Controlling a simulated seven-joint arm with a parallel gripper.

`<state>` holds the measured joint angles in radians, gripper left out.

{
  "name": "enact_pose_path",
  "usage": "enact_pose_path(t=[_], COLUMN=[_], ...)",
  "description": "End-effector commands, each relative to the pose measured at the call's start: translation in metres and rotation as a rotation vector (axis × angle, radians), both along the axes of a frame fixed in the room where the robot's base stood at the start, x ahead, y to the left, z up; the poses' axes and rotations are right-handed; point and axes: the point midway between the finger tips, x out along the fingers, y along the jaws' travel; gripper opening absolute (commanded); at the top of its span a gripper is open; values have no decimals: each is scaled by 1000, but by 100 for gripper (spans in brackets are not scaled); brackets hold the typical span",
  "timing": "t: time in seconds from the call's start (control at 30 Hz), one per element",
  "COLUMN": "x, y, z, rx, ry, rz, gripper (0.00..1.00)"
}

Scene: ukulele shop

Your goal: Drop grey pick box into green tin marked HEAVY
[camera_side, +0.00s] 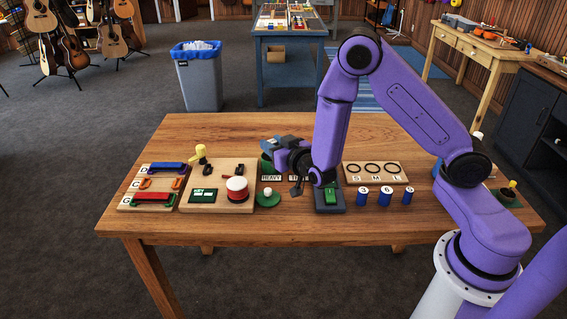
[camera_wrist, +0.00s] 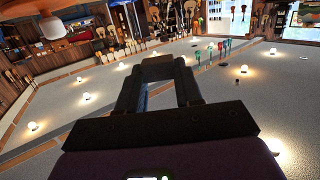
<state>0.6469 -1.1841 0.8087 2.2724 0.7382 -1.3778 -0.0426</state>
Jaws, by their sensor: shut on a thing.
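The grey pick box (camera_wrist: 157,69) is a dark block between my fingertips in the wrist view. My gripper (camera_wrist: 158,88) is shut on it and holds it tilted, off the table. In the side view my gripper (camera_side: 276,143) and the box (camera_side: 267,146) are small and partly hidden by my wrist, just above and behind the HEAVY label. The green tin marked HEAVY (camera_side: 266,167) stands on the table, its white label facing the side camera. Its opening is mostly hidden. Whether the box is over the opening I cannot tell.
A second label (camera_side: 299,177) beside the tin is partly covered by my arm. A green-topped round thing (camera_side: 268,198) stands in front. Left are boards with a red-and-white drum (camera_side: 237,189) and coloured bars (camera_side: 153,199). Right are blue cylinders (camera_side: 385,197) and a ring board (camera_side: 376,172).

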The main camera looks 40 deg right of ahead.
Motion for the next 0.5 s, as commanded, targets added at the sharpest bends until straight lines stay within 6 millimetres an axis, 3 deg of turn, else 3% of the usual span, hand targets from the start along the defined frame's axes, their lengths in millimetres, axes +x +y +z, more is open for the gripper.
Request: enact_pose_path(t=[0.2,0.5], x=[33,50], y=[-37,-67], z=[19,33], rx=[0,1], ry=[-4,-1], rz=[95,181], gripper=[7,7])
